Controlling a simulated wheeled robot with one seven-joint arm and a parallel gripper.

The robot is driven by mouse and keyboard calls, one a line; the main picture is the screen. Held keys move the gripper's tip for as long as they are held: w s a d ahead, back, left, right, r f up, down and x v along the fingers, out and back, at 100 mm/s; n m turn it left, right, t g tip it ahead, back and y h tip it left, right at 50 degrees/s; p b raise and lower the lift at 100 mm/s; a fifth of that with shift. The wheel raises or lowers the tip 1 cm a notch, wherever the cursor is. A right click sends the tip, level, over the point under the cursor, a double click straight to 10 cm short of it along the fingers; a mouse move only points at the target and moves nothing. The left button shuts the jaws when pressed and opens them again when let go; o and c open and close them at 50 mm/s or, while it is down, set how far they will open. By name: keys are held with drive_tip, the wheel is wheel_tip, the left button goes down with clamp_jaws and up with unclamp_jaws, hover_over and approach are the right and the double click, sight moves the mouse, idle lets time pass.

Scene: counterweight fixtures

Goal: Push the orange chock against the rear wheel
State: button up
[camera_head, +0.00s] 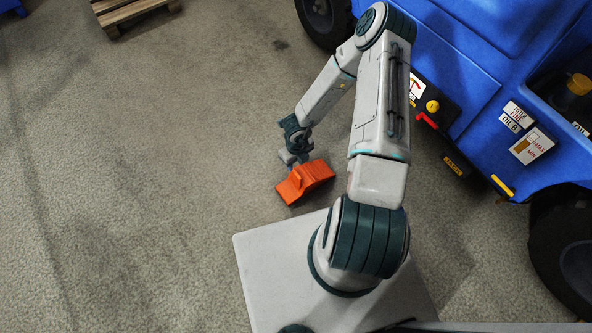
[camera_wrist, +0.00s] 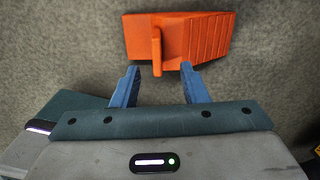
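The orange chock (camera_head: 305,182) sits on the floor in the head view, left of the blue vehicle. The wrist view shows its ribbed slope and upright handle (camera_wrist: 157,45). My gripper (camera_wrist: 160,68) is open, its two blue fingers apart, with the handle's near end in line with the gap between the fingertips. I see no finger closed on it. In the head view my gripper (camera_head: 295,158) is just above the chock in the picture. Two dark wheels show: one at the top (camera_head: 325,18) and one at lower right (camera_head: 567,250). I cannot tell which is the rear one.
The blue vehicle (camera_head: 470,70) fills the right side, with labels and a yellow knob (camera_head: 432,106) on its flank. A wooden pallet (camera_head: 130,10) lies at the top left. The floor at left is clear. My arm hides part of the floor beside the vehicle.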

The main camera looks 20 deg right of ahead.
sight(296, 173)
drive_tip(key=shift+s+a+f+m+b, duration=0.15)
drive_tip(key=shift+s+f+m, duration=0.1)
drive_tip(key=shift+f, duration=0.25)
drive_tip(key=shift+s+d+f+m+b, duration=0.1)
drive_tip(key=shift+s+f+m+b, duration=0.1)
drive_tip(key=shift+f, duration=0.3)
wheel_tip(296, 173, down, 5)
drive_tip(key=b, duration=0.5)
drive_tip(key=shift+f, duration=0.1)
drive_tip(key=shift+f+b, duration=0.75)
drive_tip(key=shift+f, duration=0.85)
